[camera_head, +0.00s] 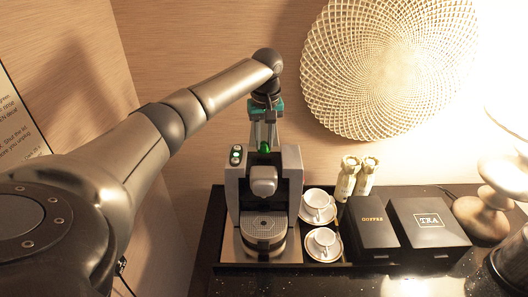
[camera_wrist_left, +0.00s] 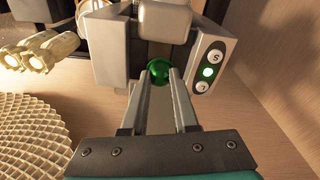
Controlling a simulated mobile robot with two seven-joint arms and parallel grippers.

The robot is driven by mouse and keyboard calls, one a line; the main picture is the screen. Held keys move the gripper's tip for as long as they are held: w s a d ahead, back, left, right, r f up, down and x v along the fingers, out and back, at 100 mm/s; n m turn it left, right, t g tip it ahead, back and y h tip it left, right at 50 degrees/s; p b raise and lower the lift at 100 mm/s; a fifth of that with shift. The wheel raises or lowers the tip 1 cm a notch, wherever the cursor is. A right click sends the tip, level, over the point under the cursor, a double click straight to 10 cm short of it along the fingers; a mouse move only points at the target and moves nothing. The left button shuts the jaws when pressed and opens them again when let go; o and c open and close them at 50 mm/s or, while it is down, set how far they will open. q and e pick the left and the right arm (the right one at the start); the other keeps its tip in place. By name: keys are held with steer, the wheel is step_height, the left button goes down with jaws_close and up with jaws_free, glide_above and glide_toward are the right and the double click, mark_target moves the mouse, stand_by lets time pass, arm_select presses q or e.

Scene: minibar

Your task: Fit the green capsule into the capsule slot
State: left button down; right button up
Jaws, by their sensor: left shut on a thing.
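The green capsule (camera_head: 265,147) is at the top of the coffee machine (camera_head: 292,160). My left gripper (camera_head: 264,143) points down over the machine's top and is shut on the capsule. In the left wrist view the green capsule (camera_wrist_left: 161,71) sits between the two fingertips of the left gripper (camera_wrist_left: 160,75), close to the machine's top (camera_wrist_left: 110,55). The capsule slot is hidden by the gripper and capsule, so I cannot tell whether the capsule is inside it. My right gripper is not in view.
Two white cups on saucers (camera_head: 318,204) (camera_head: 323,240) stand right of the machine. A black coffee box (camera_head: 373,238), a tea box (camera_head: 428,238) and two wrapped sticks (camera_head: 367,177) stand farther right. A woven disc (camera_head: 390,60) hangs behind. The front counter is clear.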

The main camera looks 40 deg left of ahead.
mark_target(264, 151)
arm_select(q)
step_height(264, 151, down, 5)
steer(key=shift+r, duration=0.2)
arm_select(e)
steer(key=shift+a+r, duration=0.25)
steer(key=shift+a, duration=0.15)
arm_select(q)
steer(key=shift+f, duration=0.6)
steer(key=c, duration=0.7)
jaws_free()
steer(key=shift+s+f, duration=0.1)
steer(key=shift+s, duration=0.05)
steer(key=r, duration=0.9)
steer(key=d+r+b, duration=0.1)
steer(key=r, duration=0.3)
steer(key=shift+s+d+r, duration=0.1)
steer(key=shift+s+r, duration=0.1)
steer(key=shift+s, duration=0.1)
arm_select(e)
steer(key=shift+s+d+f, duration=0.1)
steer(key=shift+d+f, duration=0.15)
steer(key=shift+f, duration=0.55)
